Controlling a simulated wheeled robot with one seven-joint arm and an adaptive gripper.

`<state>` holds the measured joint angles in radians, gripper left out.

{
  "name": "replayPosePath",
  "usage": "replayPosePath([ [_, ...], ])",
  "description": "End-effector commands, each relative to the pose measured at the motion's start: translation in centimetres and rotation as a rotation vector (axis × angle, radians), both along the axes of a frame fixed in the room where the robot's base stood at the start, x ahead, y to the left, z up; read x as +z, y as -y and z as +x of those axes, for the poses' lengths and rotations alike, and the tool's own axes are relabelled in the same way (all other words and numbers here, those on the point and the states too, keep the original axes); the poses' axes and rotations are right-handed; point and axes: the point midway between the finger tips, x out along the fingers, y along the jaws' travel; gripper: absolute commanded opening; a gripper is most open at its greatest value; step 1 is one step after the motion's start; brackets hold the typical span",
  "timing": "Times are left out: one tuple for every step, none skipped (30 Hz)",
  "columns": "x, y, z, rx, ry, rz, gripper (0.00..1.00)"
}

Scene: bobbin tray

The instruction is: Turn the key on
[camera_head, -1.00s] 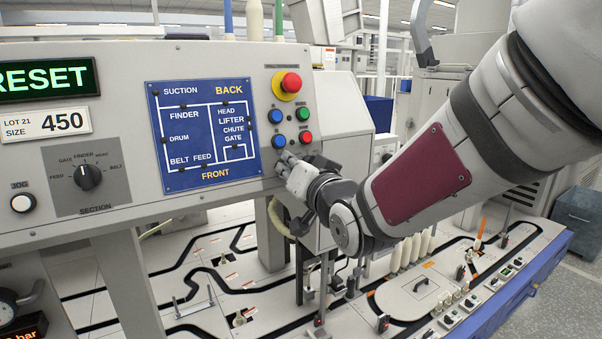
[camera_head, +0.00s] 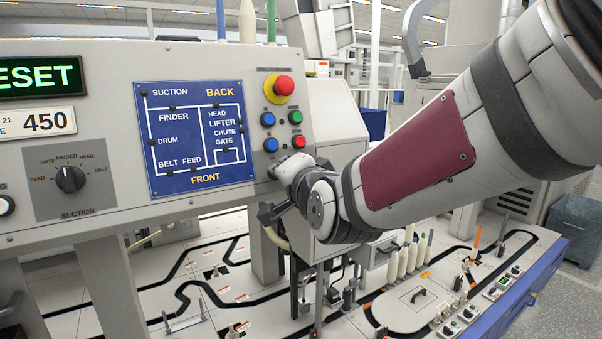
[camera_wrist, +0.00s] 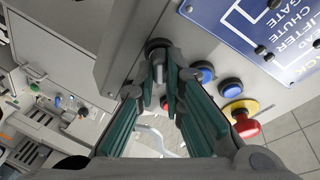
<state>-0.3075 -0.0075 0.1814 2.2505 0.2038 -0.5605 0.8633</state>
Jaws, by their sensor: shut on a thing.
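The key switch shows in the wrist view as a dark round collar (camera_wrist: 158,46) on the grey panel face. My gripper (camera_wrist: 160,66) is at it, with the two fingertips close together on a small thing, which I take to be the key. The key is almost wholly hidden between the fingertips, so its angle cannot be told. In the head view my gripper (camera_head: 277,170) is against the panel, below the buttons and right of the blue diagram plate (camera_head: 195,139). It hides the switch there.
A red emergency button (camera_head: 284,86) and several blue, green and red buttons sit just above my gripper. A section selector knob (camera_head: 70,179) is on the left of the panel. Below lies a white table with black tracks, bobbins and small switches (camera_head: 410,296).

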Motion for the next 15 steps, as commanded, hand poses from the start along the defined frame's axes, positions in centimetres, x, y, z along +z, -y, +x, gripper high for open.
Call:
replayPosePath([
  [-0.06,0.07,0.02,-0.001,-0.003,0.002,0.00],
  [-0.06,0.07,0.02,-0.002,-0.003,0.002,0.00],
  [-0.06,0.07,0.02,-0.002,-0.003,0.002,0.00],
  [-0.06,0.07,0.02,-0.002,-0.003,0.002,0.00],
  [-0.06,0.07,0.02,-0.002,-0.003,0.002,0.00],
  [-0.06,0.08,0.02,-0.002,-0.003,0.002,0.00],
  [-0.06,0.08,0.02,-0.002,-0.003,0.002,0.00],
  [-0.06,0.08,0.02,-0.002,-0.003,0.002,0.00],
  [-0.06,0.08,0.02,-0.002,-0.003,0.002,0.00],
  [-0.06,0.08,0.02,-0.001,-0.002,0.001,0.00],
  [-0.06,0.08,0.02,-0.002,-0.002,0.001,0.17],
  [-0.06,0.08,0.02,-0.002,-0.002,0.001,0.26],
  [-0.06,0.08,0.02,-0.001,-0.002,0.001,0.30],
  [-0.06,0.08,0.02,-0.001,-0.002,0.001,0.30],
  [-0.05,0.06,0.02,-0.001,-0.002,0.001,0.30],
])
